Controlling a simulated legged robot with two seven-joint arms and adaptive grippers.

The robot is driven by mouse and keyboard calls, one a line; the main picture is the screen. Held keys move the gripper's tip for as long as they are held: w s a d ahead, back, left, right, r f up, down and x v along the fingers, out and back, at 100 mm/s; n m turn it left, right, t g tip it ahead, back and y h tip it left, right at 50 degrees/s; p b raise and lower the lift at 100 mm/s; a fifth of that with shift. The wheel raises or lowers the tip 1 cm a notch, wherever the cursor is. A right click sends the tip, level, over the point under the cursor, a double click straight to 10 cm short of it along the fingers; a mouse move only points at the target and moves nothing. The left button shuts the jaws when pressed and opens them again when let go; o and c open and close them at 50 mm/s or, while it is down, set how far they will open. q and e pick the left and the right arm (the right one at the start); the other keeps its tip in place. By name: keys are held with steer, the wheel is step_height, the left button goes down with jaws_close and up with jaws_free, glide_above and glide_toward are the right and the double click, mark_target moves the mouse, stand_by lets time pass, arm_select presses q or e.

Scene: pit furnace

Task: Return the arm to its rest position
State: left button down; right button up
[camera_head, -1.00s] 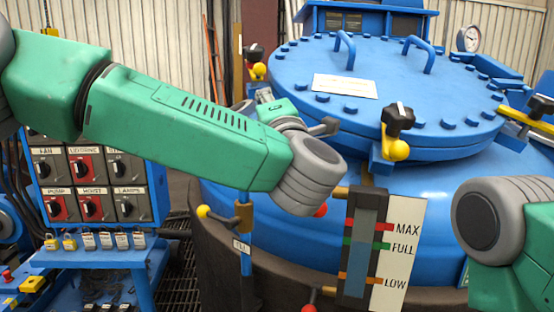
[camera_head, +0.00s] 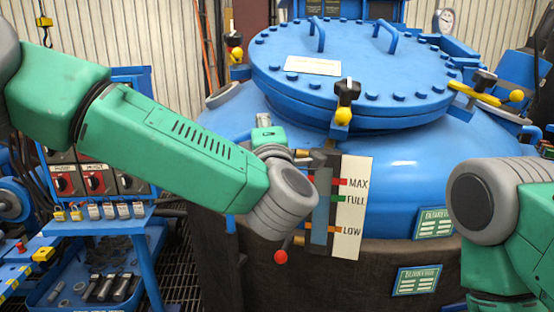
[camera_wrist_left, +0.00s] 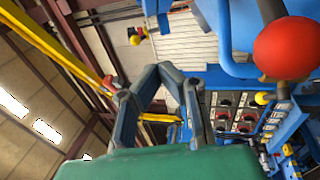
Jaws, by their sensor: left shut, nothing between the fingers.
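My left arm, green with grey joints, crosses from the left in the head view.
The blue furnace lid (camera_head: 350,80) carries two handles and black-knobbed clamps (camera_head: 346,92). A white MAX/FULL/LOW scale (camera_head: 352,205) stands on the gauge. A red ball handle (camera_head: 281,257) sits below my left wrist. A switch panel (camera_head: 100,180) and blue tray (camera_head: 70,300) are at left.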

arm_select(q)
steer(key=s+a+f+m+g+h, duration=0.2)
steer(key=s+f+m+g, duration=0.15)
steer(key=f, duration=0.85)
steer(key=s+a+f+m+g+h, duration=0.25)
steer(key=f+m, duration=0.25)
steer(key=f, duration=0.7)
steer(key=s+a+f+m+g+h, duration=0.25)
steer(key=s+f+m, duration=0.2)
steer(key=f, duration=0.75)
steer(key=s+a+f+m+g+y, duration=0.1)
steer(key=s+a+f+m+g, duration=0.1)
steer(key=s+a+f+g, duration=0.3)
steer(key=s+a+f+m+y, duration=0.1)
steer(key=s+a+f+m, duration=0.15)
steer(key=s+f, duration=0.4)
steer(key=s+a+f+m+g+y, duration=0.1)
steer(key=s+a+f+g, duration=0.1)
steer(key=s+a, duration=0.3)
steer(key=s+a+f+m+g+y, duration=0.1)
steer(key=s+a+g, duration=0.3)
steer(key=s, duration=1)
steer(key=shift+s+a+f+m, duration=0.3)
steer(key=shift+a+f+m, duration=0.35)
steer(key=shift+a, duration=0.35)
steer(key=shift+a+g, duration=0.15)
steer(key=shift+g, duration=0.1)
